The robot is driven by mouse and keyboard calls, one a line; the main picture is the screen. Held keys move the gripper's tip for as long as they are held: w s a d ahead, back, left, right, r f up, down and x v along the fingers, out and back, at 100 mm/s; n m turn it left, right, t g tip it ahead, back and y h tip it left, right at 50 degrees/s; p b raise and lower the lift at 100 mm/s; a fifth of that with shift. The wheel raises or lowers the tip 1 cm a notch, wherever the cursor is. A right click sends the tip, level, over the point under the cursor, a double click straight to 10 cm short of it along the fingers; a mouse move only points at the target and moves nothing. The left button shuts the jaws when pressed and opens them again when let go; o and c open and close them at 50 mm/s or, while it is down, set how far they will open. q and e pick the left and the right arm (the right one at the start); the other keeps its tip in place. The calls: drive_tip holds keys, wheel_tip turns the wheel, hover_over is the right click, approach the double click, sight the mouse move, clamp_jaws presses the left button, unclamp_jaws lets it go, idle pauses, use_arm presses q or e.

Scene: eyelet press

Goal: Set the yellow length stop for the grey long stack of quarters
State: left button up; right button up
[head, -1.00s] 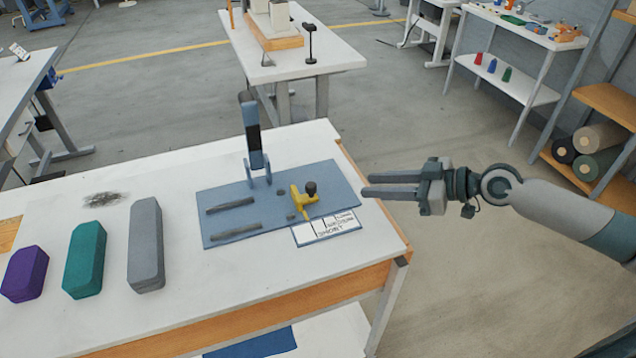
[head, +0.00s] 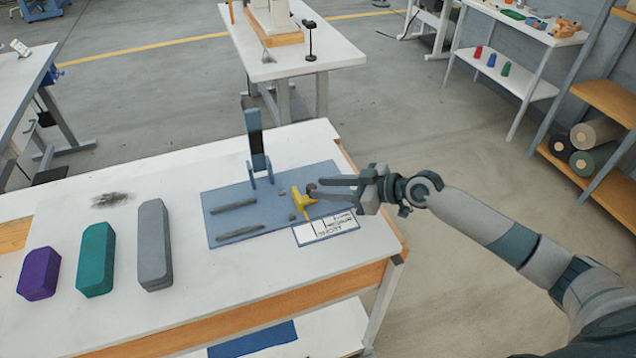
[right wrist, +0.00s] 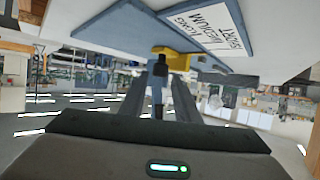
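The yellow length stop (head: 302,198) sits on the blue press base (head: 230,195), beside the white card (head: 327,229) marked short, medium and long. I cannot tell which mark the stop lines up with. My right gripper (head: 309,188) is at the stop's dark knob. In the right wrist view its two fingers (right wrist: 158,95) are apart, with the dark knob (right wrist: 159,68) between them and the yellow stop (right wrist: 176,60) beyond. Contact is not clear. The grey long stack (head: 154,245) stands on the table at left. My left gripper is not in view.
A teal stack (head: 96,260) and a purple stack (head: 39,273) stand left of the grey one. The press lever (head: 256,140) rises at the back of the base. Two dark rails (head: 238,230) lie on the base. The table's right edge is close by.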

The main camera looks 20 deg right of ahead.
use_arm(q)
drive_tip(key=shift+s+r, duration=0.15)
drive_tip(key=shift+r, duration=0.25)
use_arm(e)
drive_tip(key=shift+x, duration=1.35)
